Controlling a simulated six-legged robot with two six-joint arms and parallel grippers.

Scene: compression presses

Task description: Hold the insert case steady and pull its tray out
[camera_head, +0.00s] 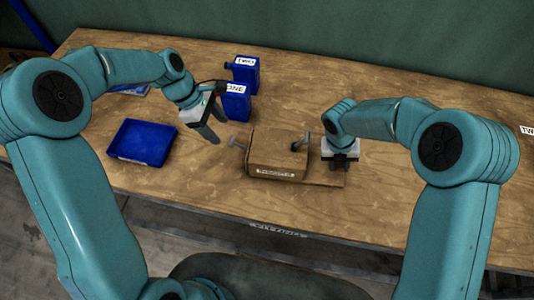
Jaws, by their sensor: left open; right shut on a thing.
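The insert case (277,148) is a brown box with a white label on its front, near the middle of the table. A grey knob (238,143) sticks out at its left side, seemingly the tray's handle; the tray itself is hidden inside. My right gripper (341,164) points down at the right end of the case and is shut on it, though the fingertips are hard to make out. My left gripper (211,130) is open and empty, above and to the left of the knob, apart from it.
A blue open bin (143,142) lies to the left. Two blue labelled containers, one marked ONE (236,104) and one marked TWO (243,72), stand behind my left gripper. The wooden table (210,185) is bare in front of the case.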

